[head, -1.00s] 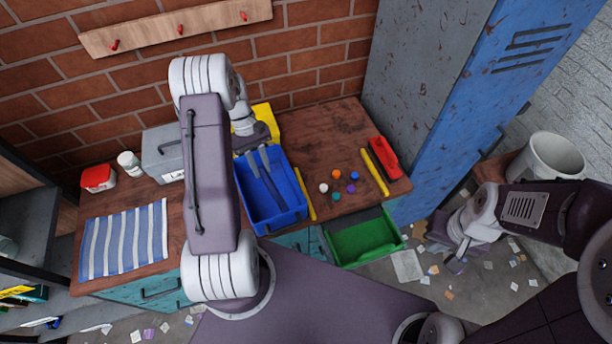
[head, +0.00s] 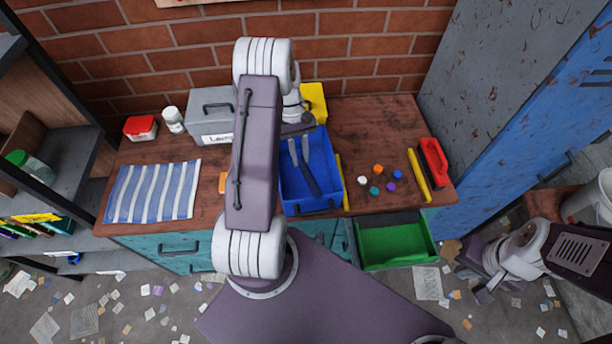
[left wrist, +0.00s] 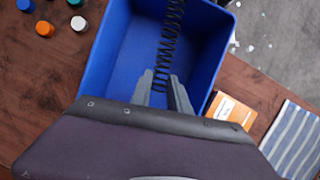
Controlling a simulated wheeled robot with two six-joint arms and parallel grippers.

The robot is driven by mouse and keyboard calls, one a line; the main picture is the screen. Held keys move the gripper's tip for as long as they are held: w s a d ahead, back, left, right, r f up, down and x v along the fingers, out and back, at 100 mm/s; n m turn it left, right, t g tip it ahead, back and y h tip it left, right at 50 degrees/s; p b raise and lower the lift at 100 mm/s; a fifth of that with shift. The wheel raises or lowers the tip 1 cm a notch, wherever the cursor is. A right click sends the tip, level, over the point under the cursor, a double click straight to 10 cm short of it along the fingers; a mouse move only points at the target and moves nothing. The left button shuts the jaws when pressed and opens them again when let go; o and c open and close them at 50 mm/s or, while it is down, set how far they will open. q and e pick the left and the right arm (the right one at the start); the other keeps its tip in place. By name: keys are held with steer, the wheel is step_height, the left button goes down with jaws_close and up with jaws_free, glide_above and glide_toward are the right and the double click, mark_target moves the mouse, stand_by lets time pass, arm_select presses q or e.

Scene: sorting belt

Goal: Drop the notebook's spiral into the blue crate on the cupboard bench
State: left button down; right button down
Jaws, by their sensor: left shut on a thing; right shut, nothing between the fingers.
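The blue crate (head: 327,170) stands on the wooden bench, and its inside (left wrist: 125,45) fills the middle of the left wrist view. My left gripper (head: 298,150) is over the crate. In the left wrist view its fingers (left wrist: 161,90) are shut on the black spiral (left wrist: 168,48), near one end. The spiral stretches away from the fingertips across the crate's opening. I cannot tell whether it touches the crate. In the head view the spiral is hard to make out from the dark fingers. My right gripper (head: 484,292) is shut and empty, low over the floor at the right.
The bench holds a striped cloth (head: 153,191), a grey box (head: 211,118), several coloured caps (head: 377,168), a yellow bar (head: 419,176) and a red tray (head: 433,160). An orange-and-white item (left wrist: 230,110) lies beside the crate. A green drawer (head: 397,245) stands open below.

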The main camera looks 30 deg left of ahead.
arm_select(q)
steer(key=c, duration=1.2)
jaws_free()
steer(key=shift+o, duration=0.2)
steer(key=v, duration=0.9)
